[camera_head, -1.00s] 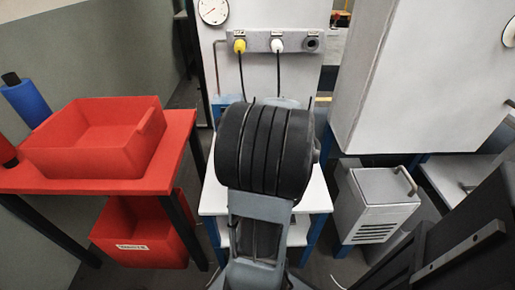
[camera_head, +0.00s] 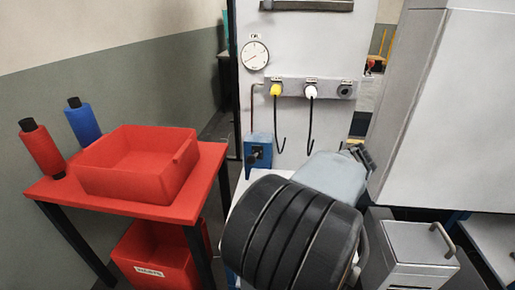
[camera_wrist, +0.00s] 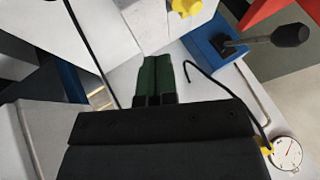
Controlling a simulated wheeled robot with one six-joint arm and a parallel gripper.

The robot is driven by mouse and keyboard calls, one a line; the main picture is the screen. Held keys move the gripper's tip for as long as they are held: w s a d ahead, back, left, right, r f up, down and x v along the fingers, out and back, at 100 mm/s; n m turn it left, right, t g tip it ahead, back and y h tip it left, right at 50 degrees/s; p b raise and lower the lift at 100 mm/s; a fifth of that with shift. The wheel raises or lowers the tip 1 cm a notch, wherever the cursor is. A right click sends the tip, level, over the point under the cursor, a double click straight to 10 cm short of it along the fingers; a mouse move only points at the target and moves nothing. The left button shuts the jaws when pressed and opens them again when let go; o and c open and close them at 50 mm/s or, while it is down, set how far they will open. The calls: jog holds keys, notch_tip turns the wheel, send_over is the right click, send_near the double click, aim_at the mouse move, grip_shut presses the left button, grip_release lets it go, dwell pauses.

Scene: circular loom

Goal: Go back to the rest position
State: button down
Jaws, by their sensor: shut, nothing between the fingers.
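My gripper (camera_wrist: 155,65) shows in the wrist view as two dark green fingers pressed together, with nothing between them. In the head view the end of my arm (camera_head: 362,158) lies in front of the grey machine panel, to the right of the hanging black cables. It is partly hidden behind my arm's own links, and no object shows in it. The gripper appears apart from the panel and the plugs.
A red table (camera_head: 210,172) holds a red bin (camera_head: 135,185), with red (camera_head: 43,150) and blue (camera_head: 84,124) spools behind. The panel carries a gauge (camera_head: 255,55), a yellow plug (camera_head: 276,90) and a white plug (camera_head: 311,91). A large grey cabinet (camera_head: 455,110) stands close right.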

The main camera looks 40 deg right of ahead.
jog(key=w+a+r+n+g+y+p, duration=0.1)
jog(key=w+a+r+n+y+p, duration=0.15)
jog(key=w+a+r+p, duration=0.55)
jog(key=a+r+n+g+p, duration=0.1)
jog(key=a+r+n+p, duration=0.3)
jog(key=a, duration=0.8)
jog(key=a+r+n+g+p, duration=0.1)
jog(key=a+r+n+p, duration=0.3)
jog(key=a+r+p, duration=0.4)
jog(key=a+h+p, duration=0.1)
jog(key=a+p, duration=0.2)
jog(key=a, duration=0.2)
jog(key=shift+w+g, duration=0.25)
jog(key=shift+g, duration=0.05)
jog(key=shift+r+n, duration=0.1)
jog(key=shift+n, duration=0.15)
